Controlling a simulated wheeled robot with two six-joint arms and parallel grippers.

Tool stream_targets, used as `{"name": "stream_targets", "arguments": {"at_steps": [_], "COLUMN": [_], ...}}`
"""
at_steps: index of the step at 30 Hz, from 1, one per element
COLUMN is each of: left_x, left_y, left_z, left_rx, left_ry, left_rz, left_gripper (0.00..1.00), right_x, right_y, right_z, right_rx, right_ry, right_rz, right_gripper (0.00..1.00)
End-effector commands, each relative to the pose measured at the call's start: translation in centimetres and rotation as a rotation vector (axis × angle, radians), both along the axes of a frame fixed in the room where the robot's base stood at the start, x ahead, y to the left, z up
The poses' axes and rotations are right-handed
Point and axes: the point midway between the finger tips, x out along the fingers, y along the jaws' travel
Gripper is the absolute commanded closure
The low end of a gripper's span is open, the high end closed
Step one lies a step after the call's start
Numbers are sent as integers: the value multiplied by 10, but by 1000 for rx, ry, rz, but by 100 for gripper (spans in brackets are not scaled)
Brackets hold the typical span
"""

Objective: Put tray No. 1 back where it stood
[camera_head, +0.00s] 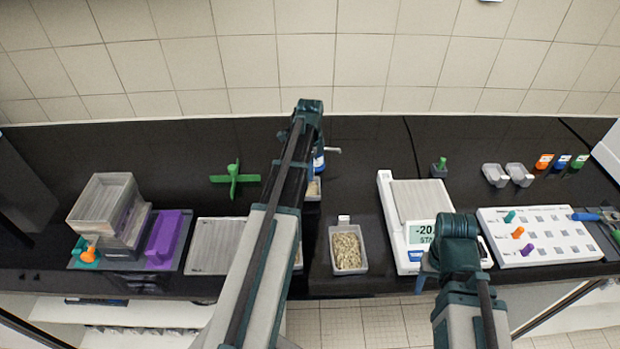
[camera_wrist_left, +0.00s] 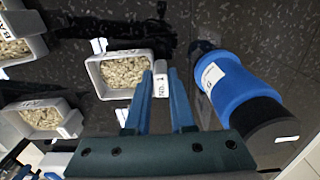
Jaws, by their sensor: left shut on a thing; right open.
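My left gripper (camera_wrist_left: 160,76) is shut on the white end tab of tray No. 1 (camera_wrist_left: 91,72), a small pale tray filled with grain; the tab lies between its blue fingers. In the head view part of tray No. 1 (camera_head: 314,188) shows beside my left arm, close to a blue bottle (camera_head: 319,163). Whether the tray touches the bench cannot be told. My right gripper (camera_head: 455,228) is open and empty over the front of the balance (camera_head: 386,200); its fingertips are mostly hidden.
A grain-filled tray (camera_head: 348,250) stands near the bench's front edge; another (camera_head: 298,258) is mostly hidden by my left arm. The blue bottle (camera_wrist_left: 226,85) stands close to the held tray. A sieve stack (camera_head: 105,210) is left; a pegged panel (camera_head: 545,235) is right.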

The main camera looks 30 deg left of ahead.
Motion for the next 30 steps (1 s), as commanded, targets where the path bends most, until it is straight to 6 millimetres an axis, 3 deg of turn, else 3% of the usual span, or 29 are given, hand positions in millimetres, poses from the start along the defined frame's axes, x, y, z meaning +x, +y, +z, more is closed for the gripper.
{"name": "stream_targets", "arguments": {"at_steps": [1, 3, 16, 17, 21, 30], "left_x": [0, 0, 0, 0, 0, 0], "left_y": [0, 0, 0, 0, 0, 0], "left_z": [-14, -20, -22, -22, -21, -20], "left_rx": [0, 0, 0, 0, 0, 0], "left_ry": [0, 0, 0, 0, 0, 0], "left_rz": [0, 0, 0, 0, 0, 0], "left_gripper": [100, 100, 100, 76, 51, 48], "right_x": [0, 0, 0, 0, 0, 0], "right_y": [0, 0, 0, 0, 0, 0], "right_z": [-14, -20, -22, -22, -21, -20], "right_rx": [0, 0, 0, 0, 0, 0], "right_ry": [0, 0, 0, 0, 0, 0], "right_rz": [0, 0, 0, 0, 0, 0], "right_gripper": [41, 41, 41, 41, 41, 41]}}
